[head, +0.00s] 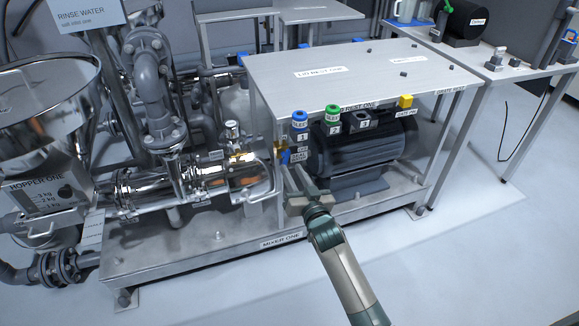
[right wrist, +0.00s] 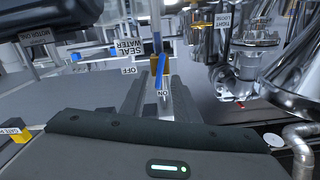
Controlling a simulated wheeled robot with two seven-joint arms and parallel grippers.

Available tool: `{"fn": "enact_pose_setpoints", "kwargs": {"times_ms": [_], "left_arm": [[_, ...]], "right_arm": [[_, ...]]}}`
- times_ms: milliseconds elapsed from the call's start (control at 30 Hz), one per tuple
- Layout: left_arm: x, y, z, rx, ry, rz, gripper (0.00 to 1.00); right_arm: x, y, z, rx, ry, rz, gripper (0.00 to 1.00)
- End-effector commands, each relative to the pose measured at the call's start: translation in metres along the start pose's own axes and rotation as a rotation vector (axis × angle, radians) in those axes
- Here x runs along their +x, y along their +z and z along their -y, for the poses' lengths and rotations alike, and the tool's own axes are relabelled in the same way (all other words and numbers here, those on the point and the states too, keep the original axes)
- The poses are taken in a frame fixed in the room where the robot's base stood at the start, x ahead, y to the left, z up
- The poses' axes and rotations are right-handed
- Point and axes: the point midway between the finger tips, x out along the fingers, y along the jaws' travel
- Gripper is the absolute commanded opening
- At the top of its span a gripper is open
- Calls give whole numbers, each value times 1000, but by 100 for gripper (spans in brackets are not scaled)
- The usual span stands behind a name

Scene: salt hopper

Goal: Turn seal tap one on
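The seal tap (head: 283,153) has a brass body and a blue lever, and stands at the left end of the motor under the steel table. In the right wrist view its blue lever (right wrist: 164,66) shows beside the brass body, its near end pointing toward the ON label (right wrist: 163,93). The OFF label (right wrist: 128,71) lies to the left, and a SEAL WATER sign (right wrist: 122,42) is behind; the labels appear upside down. My right gripper (head: 292,178) is open, fingers reaching toward the tap. The lever shows between the fingers; contact cannot be told. My left gripper is out of view.
The black motor (head: 365,145) is right of the tap, under the steel tabletop (head: 350,75). Blue (head: 300,120) and green (head: 332,117) knobs stand at its front edge. Shiny mixer pipework (head: 235,175) is close on the left. The floor in front is clear.

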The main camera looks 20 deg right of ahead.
Motion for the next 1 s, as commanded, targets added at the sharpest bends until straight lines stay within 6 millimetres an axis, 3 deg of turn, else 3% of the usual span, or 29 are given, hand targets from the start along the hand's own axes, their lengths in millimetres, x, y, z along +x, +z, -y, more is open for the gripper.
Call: {"fn": "enact_pose_setpoints", "kwargs": {"times_ms": [100, 300, 667, 800, 1000], "left_arm": [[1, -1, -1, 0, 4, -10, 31], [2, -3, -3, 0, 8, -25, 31], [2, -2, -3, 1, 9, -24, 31], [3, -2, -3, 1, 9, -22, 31], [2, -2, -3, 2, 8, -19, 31]], "right_arm": [[17, 0, 0, 0, 0, 0, 28], [33, 0, 0, 0, -1, -1, 28], [36, 0, 0, 0, 0, 0, 28], [36, 0, 0, 0, 0, 0, 0], [36, -1, 0, -9, 0, 0, 0]]}}
